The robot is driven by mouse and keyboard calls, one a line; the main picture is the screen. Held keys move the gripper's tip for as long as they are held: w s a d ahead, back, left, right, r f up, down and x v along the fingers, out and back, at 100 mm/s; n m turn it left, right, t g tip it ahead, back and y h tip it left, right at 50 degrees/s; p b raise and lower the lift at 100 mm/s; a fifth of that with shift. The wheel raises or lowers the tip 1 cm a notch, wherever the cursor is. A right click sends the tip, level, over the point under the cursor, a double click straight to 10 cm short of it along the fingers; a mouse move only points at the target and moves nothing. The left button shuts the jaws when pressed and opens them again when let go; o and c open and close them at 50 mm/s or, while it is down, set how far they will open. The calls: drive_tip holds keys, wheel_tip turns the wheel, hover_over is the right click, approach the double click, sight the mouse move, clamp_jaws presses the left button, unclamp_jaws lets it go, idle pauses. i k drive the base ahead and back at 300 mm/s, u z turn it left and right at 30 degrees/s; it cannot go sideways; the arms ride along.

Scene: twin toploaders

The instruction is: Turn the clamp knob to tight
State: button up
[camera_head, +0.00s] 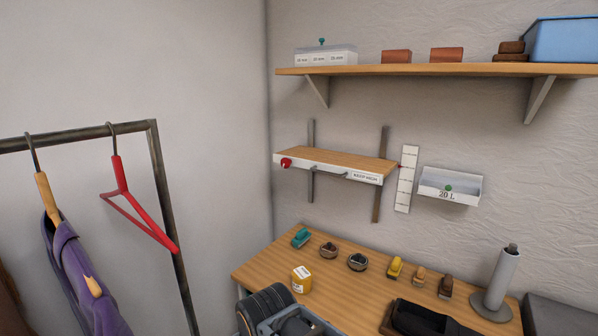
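A small red knob (286,162) sits at the left end of the front edge of a small wall shelf (335,158). It is the only knob I see on this shelf, and its setting is too small to read. The shelf has a wooden top and a white front edge with a "KEEP HIGH" label (366,177) at the right. A thin dark handle or lever (330,172) runs along the front edge. The shelf is on two upright wall rails. My gripper's fingers are not in view; a dark and grey part at the bottom seems to be my arm.
A scale strip (406,179) and a white "20 L" bin (450,187) hang right of the shelf. A long upper shelf (440,70) holds boxes. The workbench (330,275) below holds several small items and a roll stand (497,283). A clothes rack (165,200) stands left.

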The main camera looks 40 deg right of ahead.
sight(285, 163)
drive_tip(key=z, duration=1.15)
